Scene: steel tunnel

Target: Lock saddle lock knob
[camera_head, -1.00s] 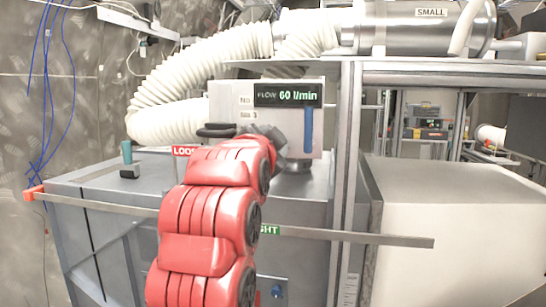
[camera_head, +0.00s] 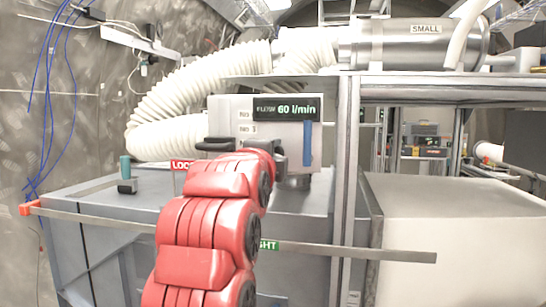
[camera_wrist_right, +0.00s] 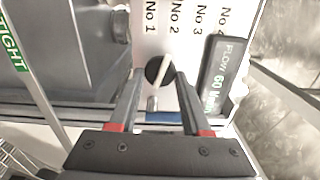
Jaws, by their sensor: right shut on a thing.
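A round black knob (camera_wrist_right: 158,70) with a pale bar across it sits on a white panel marked No 1 to No 4 in the right wrist view. My right gripper (camera_wrist_right: 160,76) is closed around it, one finger on each side. The panel (camera_head: 230,107) also shows in the head view, but my red right arm hides the knob there. A red LOOSE label (camera_head: 181,165) is partly covered by that arm. A green TIGHT label (camera_head: 269,245) is on the front and shows at the left in the wrist view. My left gripper is not in view.
A metal frame post (camera_head: 348,180) stands just right of the panel. A long flat bar (camera_head: 360,252) crosses the front of the grey box.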

